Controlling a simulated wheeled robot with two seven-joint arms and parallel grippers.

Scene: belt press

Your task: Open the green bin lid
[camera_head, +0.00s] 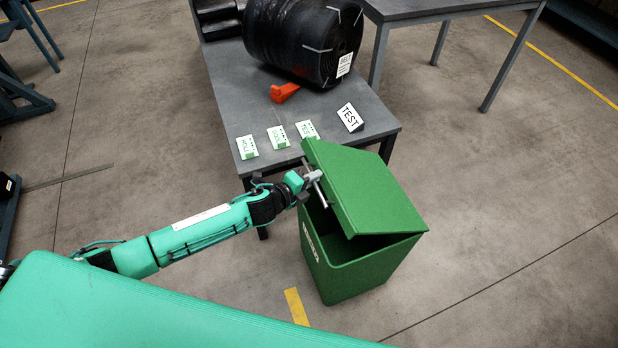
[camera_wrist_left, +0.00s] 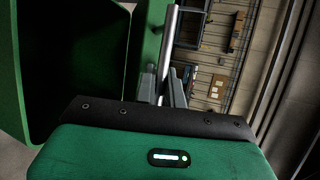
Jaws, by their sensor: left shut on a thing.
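The green bin (camera_head: 345,262) stands on the floor in front of the table. Its green lid (camera_head: 362,190) is partly raised and tilted, with a dark gap between lid and rim on the near left side. My left gripper (camera_head: 313,180) is at the lid's left edge, shut on a metal bar handle (camera_head: 320,190). In the left wrist view the fingers (camera_wrist_left: 163,88) close around the upright metal bar (camera_wrist_left: 170,50), with the green bin's dark inside (camera_wrist_left: 75,60) at left. My right gripper is not in view.
The floor to the right of the bin is clear.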

